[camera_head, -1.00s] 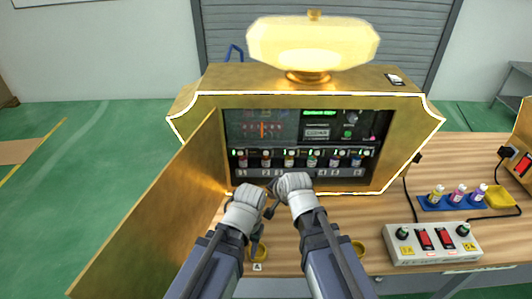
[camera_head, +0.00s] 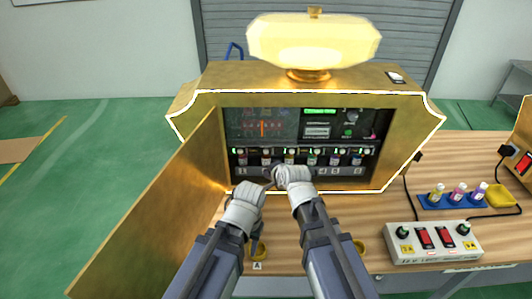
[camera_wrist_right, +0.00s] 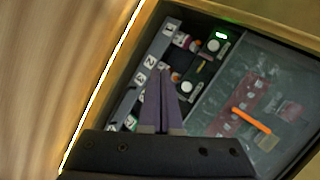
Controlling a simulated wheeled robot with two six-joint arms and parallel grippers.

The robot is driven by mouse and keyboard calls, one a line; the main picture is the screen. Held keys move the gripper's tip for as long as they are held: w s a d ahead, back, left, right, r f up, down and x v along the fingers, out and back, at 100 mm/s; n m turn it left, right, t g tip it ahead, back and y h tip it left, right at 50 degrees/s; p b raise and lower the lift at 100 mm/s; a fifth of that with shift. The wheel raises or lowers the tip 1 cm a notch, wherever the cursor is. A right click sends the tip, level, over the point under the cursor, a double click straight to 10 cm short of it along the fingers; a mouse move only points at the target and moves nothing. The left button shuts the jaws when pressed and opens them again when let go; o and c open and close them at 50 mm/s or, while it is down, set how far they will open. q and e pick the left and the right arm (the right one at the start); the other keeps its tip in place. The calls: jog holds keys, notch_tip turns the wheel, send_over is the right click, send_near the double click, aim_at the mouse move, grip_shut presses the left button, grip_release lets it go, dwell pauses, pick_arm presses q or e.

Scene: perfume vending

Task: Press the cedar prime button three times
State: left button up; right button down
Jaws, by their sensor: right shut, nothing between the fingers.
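The gold vending machine (camera_head: 410,125) stands on the table with its front open and the door swung out to the left. Inside, a row of small bottles with white round buttons (camera_wrist_right: 191,90) runs above numbered labels (camera_wrist_right: 150,62). No name for cedar prime is readable, so I cannot tell which button it is. My right gripper (camera_wrist_right: 160,75) is shut and empty, its fingertips in front of the bottle row, near the labels. Contact with a button cannot be told.
The open door (camera_head: 165,215) blocks the left side. A white switch box (camera_head: 433,243) and a blue tray (camera_head: 452,203) with small bottles stand at the right. A dark screen (camera_wrist_right: 265,95) with an orange bar lies beside the buttons. The right table front is partly clear.

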jog(key=w, duration=0.7)
jog(key=shift+w, duration=0.4)
jog(key=shift+w, duration=0.1)
dwell(1.5)
jog(key=shift+w, duration=0.35)
jog(key=shift+w, duration=0.45)
dwell(0.7)
jog(key=shift+s, duration=0.9)
jog(key=shift+s, duration=0.1)
jog(key=shift+s, duration=2.4)
dwell(0.4)
